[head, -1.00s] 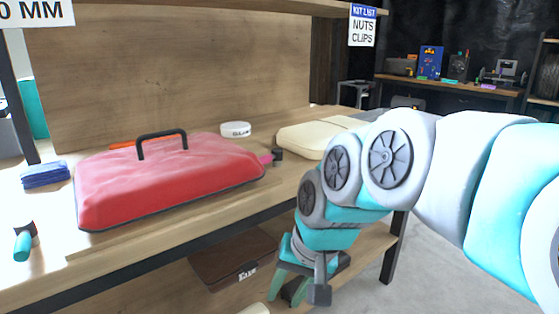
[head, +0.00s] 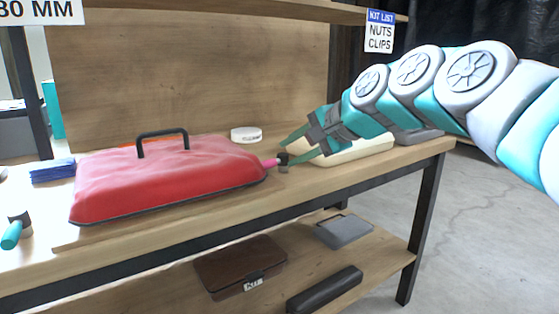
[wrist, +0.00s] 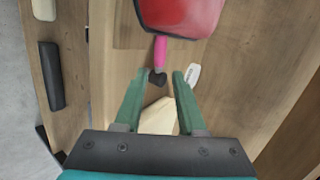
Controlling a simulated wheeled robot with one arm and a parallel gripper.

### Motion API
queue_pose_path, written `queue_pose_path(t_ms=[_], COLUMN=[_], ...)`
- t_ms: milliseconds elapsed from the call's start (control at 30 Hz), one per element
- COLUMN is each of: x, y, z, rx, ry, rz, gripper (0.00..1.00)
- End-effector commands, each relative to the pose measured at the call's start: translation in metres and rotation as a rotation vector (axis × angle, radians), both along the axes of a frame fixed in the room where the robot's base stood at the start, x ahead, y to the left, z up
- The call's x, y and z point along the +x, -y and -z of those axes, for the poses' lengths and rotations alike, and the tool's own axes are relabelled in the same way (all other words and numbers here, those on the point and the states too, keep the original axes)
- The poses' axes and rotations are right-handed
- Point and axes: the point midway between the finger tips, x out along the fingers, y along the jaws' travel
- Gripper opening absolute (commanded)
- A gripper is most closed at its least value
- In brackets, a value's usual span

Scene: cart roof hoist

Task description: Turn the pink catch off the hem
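The red cover (head: 165,180) with a black handle lies on the bench, and its red end shows at the top of the wrist view (wrist: 180,15). The pink catch (head: 270,163) sticks out from the cover's right edge, by the hem. In the wrist view the pink catch (wrist: 161,50) points toward me and ends in a dark knob (wrist: 157,77). My gripper (head: 287,152) is open at the catch's right end. In the wrist view the knob shows between the two fingertips (wrist: 163,74); I cannot tell whether either finger touches it.
A teal catch (head: 12,234) with a dark post stands at the bench's left. A blue stack (head: 52,171), a white round tin (head: 246,134) and a cream pad (head: 350,150) lie around the cover. Brown and dark cases (head: 240,266) sit on the lower shelf.

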Motion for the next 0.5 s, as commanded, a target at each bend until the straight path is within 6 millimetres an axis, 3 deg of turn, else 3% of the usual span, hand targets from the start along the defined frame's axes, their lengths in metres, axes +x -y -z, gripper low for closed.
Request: queue_pose_path(t_ms=[233,500], x=[0.023,0.034], y=[-0.024,-0.033], z=[0.024,0.032], rx=[-0.003,-0.002], ry=[-0.006,-0.001], rz=[-0.003,-0.001], gripper=[0.40,0.40])
